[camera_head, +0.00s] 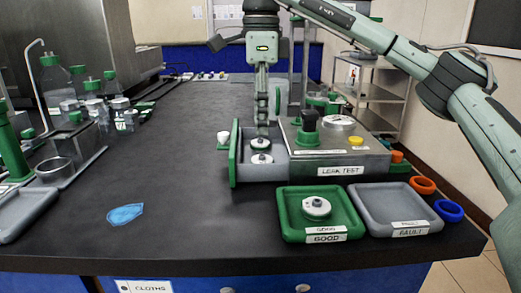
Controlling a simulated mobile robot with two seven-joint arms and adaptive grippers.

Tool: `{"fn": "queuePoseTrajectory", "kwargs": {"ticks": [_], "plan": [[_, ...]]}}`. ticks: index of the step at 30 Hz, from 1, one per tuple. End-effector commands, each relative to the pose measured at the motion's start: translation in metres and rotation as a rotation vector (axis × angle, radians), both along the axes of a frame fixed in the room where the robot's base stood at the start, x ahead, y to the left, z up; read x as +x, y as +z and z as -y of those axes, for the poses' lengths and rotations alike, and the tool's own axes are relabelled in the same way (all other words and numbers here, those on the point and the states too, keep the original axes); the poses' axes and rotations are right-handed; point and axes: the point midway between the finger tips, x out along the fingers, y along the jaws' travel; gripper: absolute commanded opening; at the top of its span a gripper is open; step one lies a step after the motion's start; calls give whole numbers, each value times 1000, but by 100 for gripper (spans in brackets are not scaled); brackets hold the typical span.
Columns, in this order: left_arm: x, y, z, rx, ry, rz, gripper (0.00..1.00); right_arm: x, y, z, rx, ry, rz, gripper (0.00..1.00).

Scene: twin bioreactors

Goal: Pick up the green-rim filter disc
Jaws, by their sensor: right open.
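Two small whitish filter discs sit in the open drawer of the leak tester, a rear one (260,144) and a front one (262,159). A third disc (316,207) lies on the green tray marked GOOD (290,226). The rim colours are too small to tell, so I cannot say which disc has the green rim. My right gripper (263,128) points straight down over the drawer, just above the rear disc. Its jaws are seen edge-on, open, with nothing visible in them. Whether they touch the disc is unclear. My left gripper is out of view.
The leak tester (343,169) stands right of the drawer, whose green front panel (234,155) rises on the left. A grey FAULT tray (393,205) and orange (422,185) and blue (449,211) rings lie at right.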

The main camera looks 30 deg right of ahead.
Motion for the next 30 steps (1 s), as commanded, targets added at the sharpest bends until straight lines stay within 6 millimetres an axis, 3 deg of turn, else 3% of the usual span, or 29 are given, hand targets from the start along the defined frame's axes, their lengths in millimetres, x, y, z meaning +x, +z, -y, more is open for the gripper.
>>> {"fn": "queuePoseTrajectory", "kwargs": {"ticks": [10, 19, 28, 30], "plan": [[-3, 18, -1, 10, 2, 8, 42, 0, -33, 1, 0, 1, -1, 53], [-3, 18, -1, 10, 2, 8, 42, 2, -73, 4, 0, -1, 0, 53], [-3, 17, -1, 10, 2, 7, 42, 2, -78, 4, 0, 0, 1, 53], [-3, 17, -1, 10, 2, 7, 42, 2, -78, 4, 0, 0, 0, 45]]}}
